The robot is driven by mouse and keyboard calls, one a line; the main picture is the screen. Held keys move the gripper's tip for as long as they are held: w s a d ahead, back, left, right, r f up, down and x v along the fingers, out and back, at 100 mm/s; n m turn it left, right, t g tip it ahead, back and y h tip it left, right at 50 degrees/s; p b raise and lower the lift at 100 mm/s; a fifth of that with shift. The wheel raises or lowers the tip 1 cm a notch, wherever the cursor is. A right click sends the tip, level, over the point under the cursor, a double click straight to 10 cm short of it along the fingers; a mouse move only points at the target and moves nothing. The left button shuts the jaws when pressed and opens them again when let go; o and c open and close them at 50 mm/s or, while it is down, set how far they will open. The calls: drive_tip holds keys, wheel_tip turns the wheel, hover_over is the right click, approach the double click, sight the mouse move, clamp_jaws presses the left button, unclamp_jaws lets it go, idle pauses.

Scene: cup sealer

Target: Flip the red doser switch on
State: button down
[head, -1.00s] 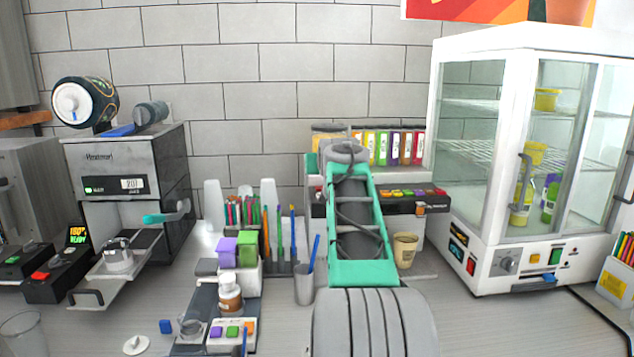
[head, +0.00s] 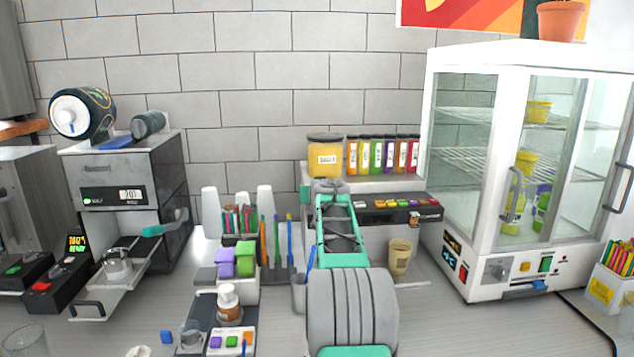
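The doser (head: 347,182) stands at the back centre against the wall, with a yellow jar (head: 325,156) and a row of coloured bottles (head: 383,155) on top. Its dark front panel (head: 368,217) carries a row of small coloured switches, with a reddish one (head: 428,203) near the right end. They are too small to tell whether any is on. My arm reaches toward the doser and covers the left part of its front. My gripper is hidden beyond the end of my arm, so its fingers do not show.
A tan cup (head: 399,257) stands below the panel, right of my arm. A white glass-doored cabinet (head: 480,262) is to the right. Pens, coloured blocks (head: 245,258) and a small bottle (head: 229,304) stand close on the left. The counter right of my arm is mostly clear.

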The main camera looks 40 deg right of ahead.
drive_tip(key=shift+f, duration=0.3)
drive_tip(key=shift+f+b, duration=0.55)
drive_tip(key=shift+b, duration=0.3)
drive_tip(key=shift+r, duration=0.2)
drive_tip(key=shift+r+p, duration=0.1)
drive_tip(key=shift+p, duration=0.2)
drive_tip(key=shift+r+p, duration=0.35)
drive_tip(key=shift+r, duration=0.4)
